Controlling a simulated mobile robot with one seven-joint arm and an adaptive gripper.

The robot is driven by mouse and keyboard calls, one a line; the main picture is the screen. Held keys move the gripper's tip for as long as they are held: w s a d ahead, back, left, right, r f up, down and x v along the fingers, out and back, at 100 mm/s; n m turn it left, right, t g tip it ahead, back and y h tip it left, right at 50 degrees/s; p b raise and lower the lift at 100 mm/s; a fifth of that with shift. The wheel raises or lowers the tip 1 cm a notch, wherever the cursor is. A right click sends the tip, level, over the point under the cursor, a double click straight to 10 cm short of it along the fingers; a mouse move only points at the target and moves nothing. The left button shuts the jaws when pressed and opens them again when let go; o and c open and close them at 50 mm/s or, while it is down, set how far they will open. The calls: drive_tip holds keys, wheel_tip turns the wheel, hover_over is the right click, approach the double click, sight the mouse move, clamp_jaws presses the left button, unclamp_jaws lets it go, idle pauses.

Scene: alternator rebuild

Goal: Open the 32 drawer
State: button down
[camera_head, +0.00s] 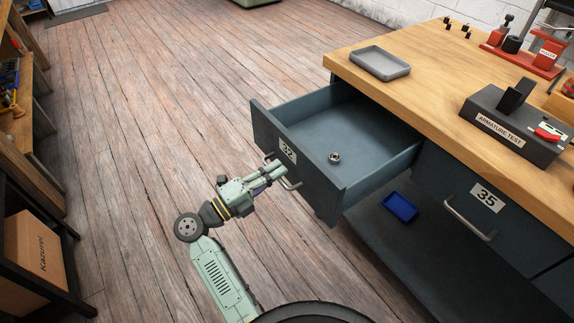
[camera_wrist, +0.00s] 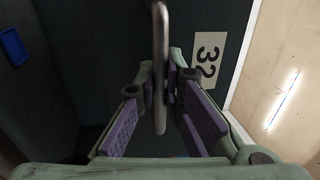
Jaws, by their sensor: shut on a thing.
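The grey-blue 32 drawer (camera_head: 312,181) stands pulled well out from under the wooden workbench (camera_head: 440,100). Its white 32 label (camera_head: 287,151) faces my arm and also shows in the wrist view (camera_wrist: 207,60). A small metal ring-like part (camera_head: 334,158) lies on the drawer's floor. My gripper (camera_head: 284,177) is at the drawer front, shut on the drawer's metal handle. In the wrist view the handle (camera_wrist: 160,60) runs between the purple finger pads of my gripper (camera_wrist: 162,105). Part of the handle is hidden behind the fingers in the head view.
The closed 35 drawer (camera_head: 487,198) is to the right. A blue tray (camera_head: 401,207) lies on the shelf below. A grey tray (camera_head: 380,63) and an armature test device (camera_head: 512,118) stand on the bench. Shelving with a cardboard box (camera_head: 35,252) is at left. The wooden floor between is clear.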

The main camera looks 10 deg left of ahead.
drive_tip(key=shift+s+a, duration=0.45)
drive_tip(key=shift+s, duration=0.1)
drive_tip(key=c, duration=1.7)
unclamp_jaws()
drive_tip(key=shift+a, duration=0.1)
drive_tip(key=v, duration=1.2)
